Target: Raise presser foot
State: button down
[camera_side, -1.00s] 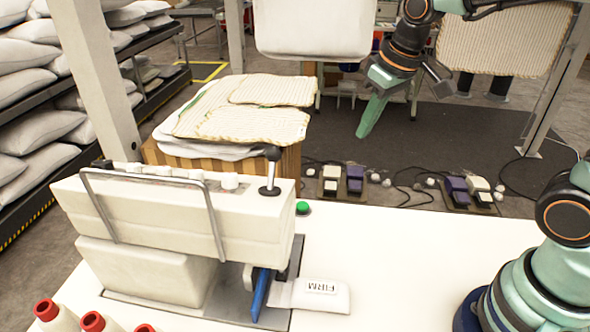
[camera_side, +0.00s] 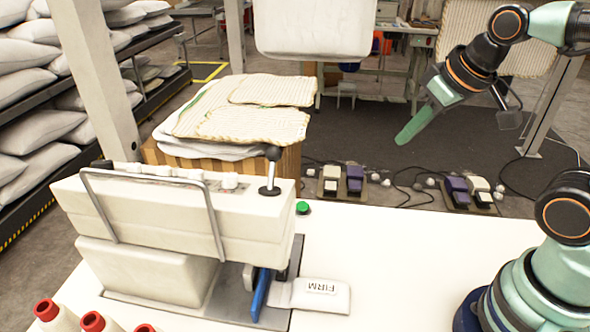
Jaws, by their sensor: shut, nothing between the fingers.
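The cream sewing machine head (camera_side: 150,215) stands on the white table at the left. At its right end is a blue lever (camera_side: 260,294), tilted, above the grey metal plate. A white label reading "FIRM" (camera_side: 322,295) lies just right of the lever. A black-knobbed post (camera_side: 271,170) stands on top of the head. The presser foot itself I cannot make out. My gripper (camera_side: 404,138), with green fingers, is shut and empty. It hangs in the air at the upper right, well apart from the machine and lever.
A green button (camera_side: 303,207) sits on the table behind the head. Red-topped thread cones (camera_side: 93,322) stand at front left. Striped pillow covers (camera_side: 245,115) are stacked behind the machine. The white table (camera_side: 410,250) is clear between the label and my base.

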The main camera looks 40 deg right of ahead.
jog(key=c, duration=1.5)
grip_release()
jog(key=shift+c, duration=0.2)
jog(key=o, duration=0.9)
jog(key=shift+w+a+r, duration=0.2)
jog(key=shift+w+r, duration=0.05)
jog(key=shift+r, duration=0.1)
notch_tip(320, 180, up, 10)
jog(key=n+g+h, duration=0.1)
jog(key=n+g, duration=0.7)
jog(key=n, duration=1.2)
send_over(274, 154)
jog(key=w, duration=0.3)
jog(key=shift+a+x, duration=0.2)
jog(key=shift+x, duration=5.6)
jog(key=shift+w, duration=0.15)
